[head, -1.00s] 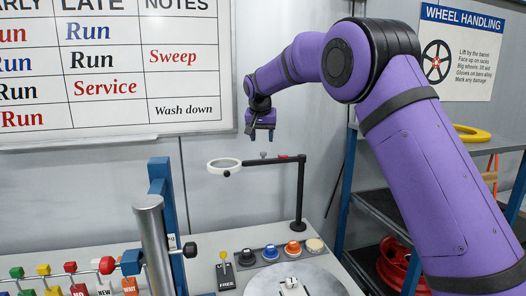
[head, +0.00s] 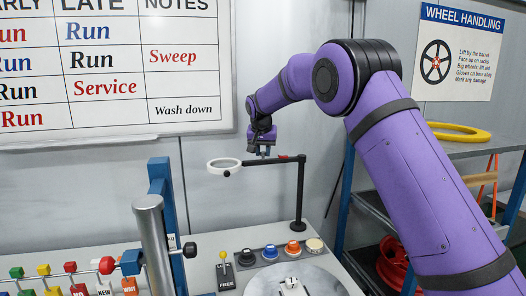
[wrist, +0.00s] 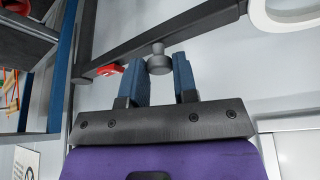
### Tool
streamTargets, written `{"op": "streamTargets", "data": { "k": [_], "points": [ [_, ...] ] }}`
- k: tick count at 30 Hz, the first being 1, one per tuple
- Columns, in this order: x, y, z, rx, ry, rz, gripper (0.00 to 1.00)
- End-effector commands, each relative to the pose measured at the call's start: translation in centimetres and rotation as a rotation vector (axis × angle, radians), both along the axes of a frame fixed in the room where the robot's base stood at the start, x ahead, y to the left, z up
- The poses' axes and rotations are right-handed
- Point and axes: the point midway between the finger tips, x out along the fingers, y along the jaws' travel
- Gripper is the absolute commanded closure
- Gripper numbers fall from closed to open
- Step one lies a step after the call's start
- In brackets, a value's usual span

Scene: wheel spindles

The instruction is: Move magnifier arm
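The magnifier arm (head: 262,160) is a dark horizontal bar on a black upright post (head: 299,200), with a white ring lens (head: 224,167) at its left end. A grey knob (wrist: 158,62) stands on the bar, beside a small red part (wrist: 108,70). My gripper (head: 264,153) is just above the bar, pointing down. In the wrist view, my gripper (wrist: 160,70) has its two blue fingers apart, with the knob between their tips. Whether either finger touches the knob I cannot tell. In the head view the fingers mostly hide the knob.
Below stand a round grey plate (head: 315,280), several coloured knobs (head: 270,252) and a yellow-topped lever (head: 224,257). A metal post (head: 152,240) and blue upright (head: 160,190) are at left. A shelf with a yellow ring (head: 458,132) is at right.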

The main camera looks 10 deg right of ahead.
Motion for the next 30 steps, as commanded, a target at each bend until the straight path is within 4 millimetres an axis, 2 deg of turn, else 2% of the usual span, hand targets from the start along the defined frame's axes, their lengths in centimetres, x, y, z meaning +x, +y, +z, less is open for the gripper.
{"op": "streamTargets", "data": {
  "k": [8,14,23,30],
  "points": [
    [-0.1,0.0,0.0,0.000,0.000,0.007,1.00],
    [-1.0,-0.2,0.1,0.001,0.000,0.062,1.00],
    [-4.3,-1.3,0.1,0.002,-0.001,0.277,1.00],
    [-7.2,-3.1,0.1,0.002,-0.002,0.502,1.00]
  ]
}}
